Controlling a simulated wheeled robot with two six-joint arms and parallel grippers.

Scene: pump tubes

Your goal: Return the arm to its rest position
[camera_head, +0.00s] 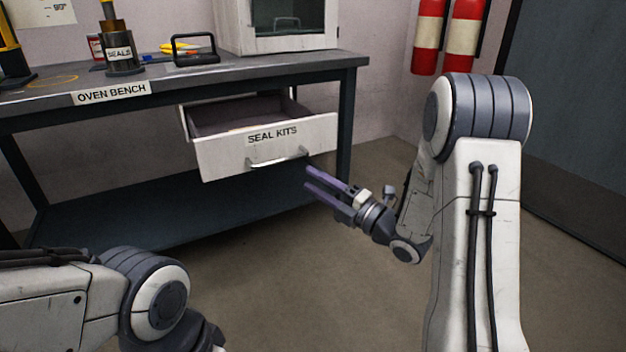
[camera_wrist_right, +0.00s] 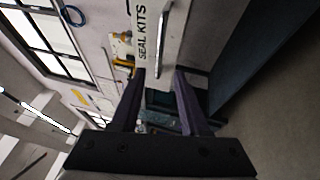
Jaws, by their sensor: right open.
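My right gripper (camera_head: 308,179) is in front of the bench and to the lower right of the drawer handle. Its purple-grey fingers are apart with nothing between them, and they also show in the right wrist view (camera_wrist_right: 160,80). The drawer (camera_head: 222,157) labelled SEAL KITS is pulled open under the bench. Its silver handle (camera_head: 280,160) is close to the fingertips in the picture, but the fingers are not around it. The drawer front also shows in the right wrist view (camera_wrist_right: 148,60). My left arm comes in at the lower left, and its gripper is out of the picture.
The oven bench (camera_head: 345,65) carries a SEALS pot (camera_head: 120,57), a black-handled block (camera_head: 194,50) and a white cabinet (camera_head: 285,45). Red extinguishers (camera_head: 445,38) hang on the back wall. A dark door (camera_head: 570,110) is at the right. The floor in front is clear.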

